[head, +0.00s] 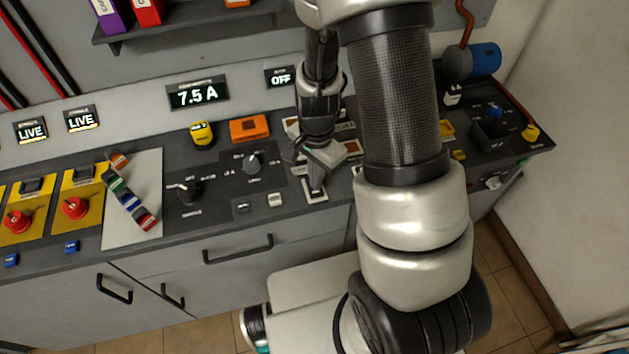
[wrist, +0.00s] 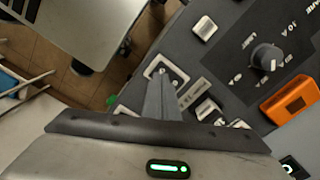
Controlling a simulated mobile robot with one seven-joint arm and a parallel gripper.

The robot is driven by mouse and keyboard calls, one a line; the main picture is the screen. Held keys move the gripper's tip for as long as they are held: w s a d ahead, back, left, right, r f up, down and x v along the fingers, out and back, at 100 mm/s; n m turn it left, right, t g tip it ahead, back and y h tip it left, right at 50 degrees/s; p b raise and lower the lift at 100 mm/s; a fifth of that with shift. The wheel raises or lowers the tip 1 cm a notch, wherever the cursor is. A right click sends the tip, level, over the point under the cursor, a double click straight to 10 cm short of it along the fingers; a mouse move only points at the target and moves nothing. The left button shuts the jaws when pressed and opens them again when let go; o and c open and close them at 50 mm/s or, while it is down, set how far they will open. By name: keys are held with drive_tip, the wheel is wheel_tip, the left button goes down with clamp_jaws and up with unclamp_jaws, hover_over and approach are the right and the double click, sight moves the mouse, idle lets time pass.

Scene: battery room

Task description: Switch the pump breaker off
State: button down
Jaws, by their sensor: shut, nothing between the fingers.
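My gripper (head: 317,185) is shut and empty, pointing down at the worktop. Its fingertips are over a white-framed switch (head: 313,196) at the counter's front. In the wrist view, the closed fingers (wrist: 161,78) reach the same white-framed switch (wrist: 151,72) and hide most of its middle. I cannot tell whether they touch its lever. A light label plate (wrist: 193,92) lies beside it, unreadable, so I cannot confirm which is the pump breaker. More switches (wrist: 208,108) lie beyond, partly hidden by my gripper. A small display (head: 281,77) on the wall reads OFF.
A rotary knob (head: 253,163) and an orange device (head: 249,128) stand left of my gripper. A yellow item (head: 202,134) is near the wall. Two red knobs on yellow panels (head: 74,207) are far left. The wall display (head: 198,94) reads 7.5 A.

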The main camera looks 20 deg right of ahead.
drive_tip(key=shift+r+p, duration=1.85)
drive_tip(key=shift+r, duration=0.85)
